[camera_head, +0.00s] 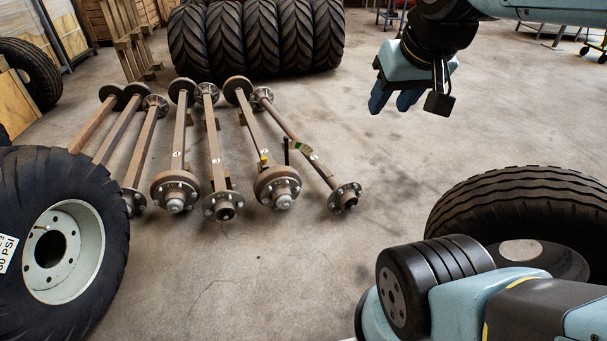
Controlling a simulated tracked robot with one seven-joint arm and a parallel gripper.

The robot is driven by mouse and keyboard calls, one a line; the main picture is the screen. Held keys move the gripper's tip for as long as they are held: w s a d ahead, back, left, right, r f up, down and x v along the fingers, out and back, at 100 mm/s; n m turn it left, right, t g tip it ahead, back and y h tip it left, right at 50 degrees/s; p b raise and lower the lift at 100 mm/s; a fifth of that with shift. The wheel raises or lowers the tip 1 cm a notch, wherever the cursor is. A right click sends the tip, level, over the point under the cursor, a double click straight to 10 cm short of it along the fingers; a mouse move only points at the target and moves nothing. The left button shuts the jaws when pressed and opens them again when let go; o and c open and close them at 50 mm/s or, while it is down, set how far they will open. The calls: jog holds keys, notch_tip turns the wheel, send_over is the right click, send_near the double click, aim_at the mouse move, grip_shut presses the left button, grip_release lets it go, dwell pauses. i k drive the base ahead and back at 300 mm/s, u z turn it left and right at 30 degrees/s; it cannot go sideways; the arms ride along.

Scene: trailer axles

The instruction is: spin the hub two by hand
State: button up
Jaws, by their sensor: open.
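Several rusty trailer axles lie side by side on the floor, with hubs at their near ends. The near hubs in clear view are a drum hub (175,192), a smaller flanged hub (222,205), another drum hub (277,188) and a flanged hub at the right (345,197). Small pale labels sit on the axle beams, too small to read, so I cannot tell which hub is number two. My gripper (392,102) is open and empty, pointing down, to the upper right of the axles and apart from them.
A large wheel with a pale rim (62,250) stands at the left, partly covering the leftmost axles. A row of tractor tyres (260,38) stands behind. Another big tyre (530,205) lies at the right. The floor between the axles and that tyre is clear.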

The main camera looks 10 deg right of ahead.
aim_at(278, 187)
jog(key=z, duration=0.35)
jog(key=i, duration=1.55)
jog(key=u, duration=0.2)
